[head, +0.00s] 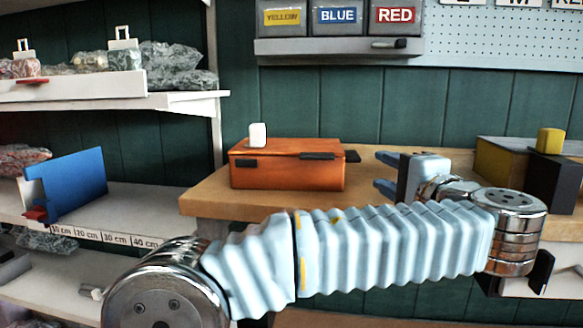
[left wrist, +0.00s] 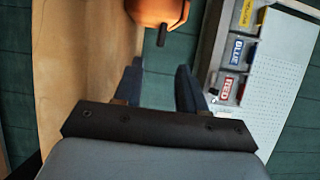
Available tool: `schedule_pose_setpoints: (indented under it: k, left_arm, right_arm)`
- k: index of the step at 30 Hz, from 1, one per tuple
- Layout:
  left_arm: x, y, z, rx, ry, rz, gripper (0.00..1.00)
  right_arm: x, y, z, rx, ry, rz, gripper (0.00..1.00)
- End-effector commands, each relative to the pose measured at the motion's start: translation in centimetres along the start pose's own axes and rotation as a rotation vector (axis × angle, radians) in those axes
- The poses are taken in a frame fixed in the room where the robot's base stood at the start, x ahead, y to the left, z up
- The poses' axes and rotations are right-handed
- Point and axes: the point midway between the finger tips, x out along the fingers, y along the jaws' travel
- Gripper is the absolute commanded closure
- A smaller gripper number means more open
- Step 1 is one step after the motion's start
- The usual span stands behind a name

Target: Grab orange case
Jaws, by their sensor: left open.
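The orange case (head: 287,170) stands on the wooden bench in the head view, with a dark latch on its front and a dark handle at its right end. A small white block sits on its lid. In the left wrist view the case (left wrist: 157,10) is cut off at the top edge, with its dark handle (left wrist: 162,36) ahead of the fingers. My left gripper (head: 385,172) is to the right of the case, apart from it, open and empty, with its fingers pointing left. Its fingers also show in the left wrist view (left wrist: 158,84). My right gripper is not in view.
The wooden bench (head: 215,201) is bare left of the case. A yellow and dark box (head: 502,160) stands at the right. Bins labelled yellow, blue and red (head: 338,18) hang on the wall above. Shelves with a blue panel (head: 77,182) are at the left.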

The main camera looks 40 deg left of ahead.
Motion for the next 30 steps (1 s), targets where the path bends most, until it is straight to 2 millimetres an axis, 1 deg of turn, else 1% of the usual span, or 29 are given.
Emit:
schedule_pose_setpoints:
  k: [1, 3, 6, 13, 18, 21, 24, 30]
  left_arm:
    - [1.2, 0.1, 0.1, 0.0, -0.005, 0.001, 0.6]
    - [2.7, 0.1, 0.1, 0.001, -0.005, 0.001, 0.6]
    - [4.4, 0.1, 0.1, 0.001, -0.003, 0.001, 0.6]
    - [6.4, 0.1, 0.0, 0.001, -0.002, 0.001, 0.6]
    - [9.3, 0.1, 0.1, 0.001, -0.004, 0.001, 0.6]
    - [10.6, 0.0, 0.1, 0.0, -0.003, 0.001, 0.6]
    - [11.3, 0.0, 0.0, 0.001, -0.001, 0.001, 0.6]
    - [11.3, 0.0, 0.0, 0.001, 0.0, 0.001, 0.6]
  right_arm:
    - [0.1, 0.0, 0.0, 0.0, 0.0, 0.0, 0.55]
    - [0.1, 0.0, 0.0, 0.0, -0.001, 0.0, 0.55]
    - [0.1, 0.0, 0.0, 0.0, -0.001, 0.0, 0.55]
    - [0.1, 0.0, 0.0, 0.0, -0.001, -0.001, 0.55]
    - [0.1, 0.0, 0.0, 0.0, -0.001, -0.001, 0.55]
    - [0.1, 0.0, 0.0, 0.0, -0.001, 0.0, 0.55]
    - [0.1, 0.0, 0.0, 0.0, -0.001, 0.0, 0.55]
    - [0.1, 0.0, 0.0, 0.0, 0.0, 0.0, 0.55]
